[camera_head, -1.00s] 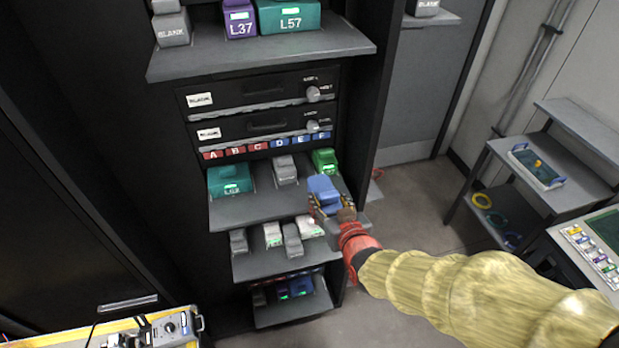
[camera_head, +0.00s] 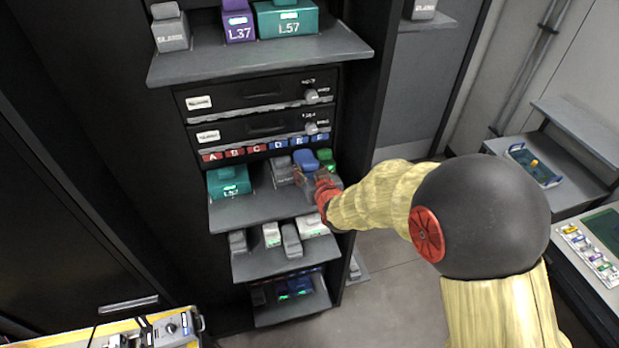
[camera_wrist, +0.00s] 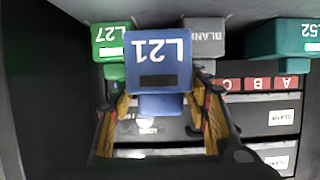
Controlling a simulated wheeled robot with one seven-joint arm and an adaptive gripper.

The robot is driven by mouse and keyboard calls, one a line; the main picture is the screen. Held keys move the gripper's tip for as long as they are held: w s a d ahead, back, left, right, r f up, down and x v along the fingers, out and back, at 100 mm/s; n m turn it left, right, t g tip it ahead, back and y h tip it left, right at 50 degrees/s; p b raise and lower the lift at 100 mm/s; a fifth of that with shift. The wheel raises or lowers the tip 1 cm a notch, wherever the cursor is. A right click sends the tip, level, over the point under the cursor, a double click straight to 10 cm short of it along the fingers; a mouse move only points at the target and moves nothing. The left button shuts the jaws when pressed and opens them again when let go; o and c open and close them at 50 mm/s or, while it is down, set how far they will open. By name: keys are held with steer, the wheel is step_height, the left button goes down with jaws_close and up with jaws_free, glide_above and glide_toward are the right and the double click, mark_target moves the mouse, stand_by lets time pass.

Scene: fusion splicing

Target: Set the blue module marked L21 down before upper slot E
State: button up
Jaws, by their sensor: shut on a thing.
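The blue module L21 (camera_head: 306,160) is between the fingers of my gripper (camera_head: 312,183), over the upper shelf (camera_head: 255,208) below the blue slot labels. In the wrist view, module L21 (camera_wrist: 158,62) shows its label upside down, with my gripper's fingers (camera_wrist: 165,118) along its two sides. The blue label E (camera_head: 299,141) is just behind and above the module. The grey BLANK module (camera_head: 283,171) is close on its left and the green module L27 (camera_head: 326,158) close on its right. I cannot tell whether L21 touches the shelf.
A teal module (camera_head: 229,181) stands at the shelf's left end. Red labels A, B, C (camera_head: 234,153) run left of the blue ones. A lower shelf (camera_head: 262,266) holds grey and white modules. The shelf between teal and grey modules is free.

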step_height(320, 180, down, 3)
steer(key=shift+s+f, duration=0.1)
steer(key=shift+f, duration=0.05)
steer(key=shift+w+f, duration=0.35)
steer(key=shift+s, duration=0.1)
steer(key=shift+f, duration=0.15)
steer(key=o, duration=1.4)
steer(key=shift+c, duration=0.2)
